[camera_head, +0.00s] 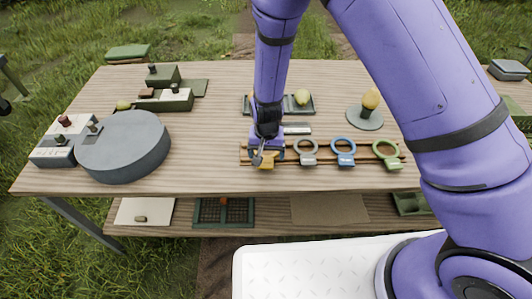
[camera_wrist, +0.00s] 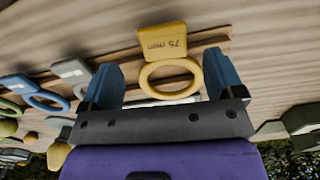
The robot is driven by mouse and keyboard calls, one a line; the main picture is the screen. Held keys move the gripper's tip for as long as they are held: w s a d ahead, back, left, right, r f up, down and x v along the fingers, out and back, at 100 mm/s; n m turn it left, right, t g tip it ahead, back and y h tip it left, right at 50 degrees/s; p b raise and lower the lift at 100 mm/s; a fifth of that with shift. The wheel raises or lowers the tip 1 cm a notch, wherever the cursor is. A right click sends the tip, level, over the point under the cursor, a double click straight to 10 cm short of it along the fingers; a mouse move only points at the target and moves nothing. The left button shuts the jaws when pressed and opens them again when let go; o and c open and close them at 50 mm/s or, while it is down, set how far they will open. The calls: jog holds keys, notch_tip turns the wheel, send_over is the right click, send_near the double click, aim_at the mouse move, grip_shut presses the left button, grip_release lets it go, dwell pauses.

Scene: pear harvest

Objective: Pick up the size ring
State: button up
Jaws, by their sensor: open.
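A yellow size ring with a tab marked "75 mm" (camera_wrist: 163,43) lies on the wooden rack in the wrist view. In the head view its yellow tab (camera_head: 266,163) shows at the rack's left end, partly hidden by my gripper. My gripper (camera_wrist: 161,64) is open, with one blue finger on each side of the yellow ring; I cannot tell whether either touches it. In the head view my gripper (camera_head: 258,157) is over the left end of the rack. Grey (camera_head: 307,159), blue (camera_head: 344,160) and green (camera_head: 393,163) rings sit to the right on the same rack.
The wooden rack (camera_head: 325,162) is near the table's (camera_head: 205,180) front edge. Behind it are a dark tray (camera_head: 273,104) with a pear and a round stand (camera_head: 365,124) with a pear. A grey round turntable (camera_head: 124,146) stands left, with bare tabletop between.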

aim_at(265, 162)
jog(key=f, duration=0.4)
jog(key=shift+w+a, duration=0.2)
jog(key=c, duration=1)
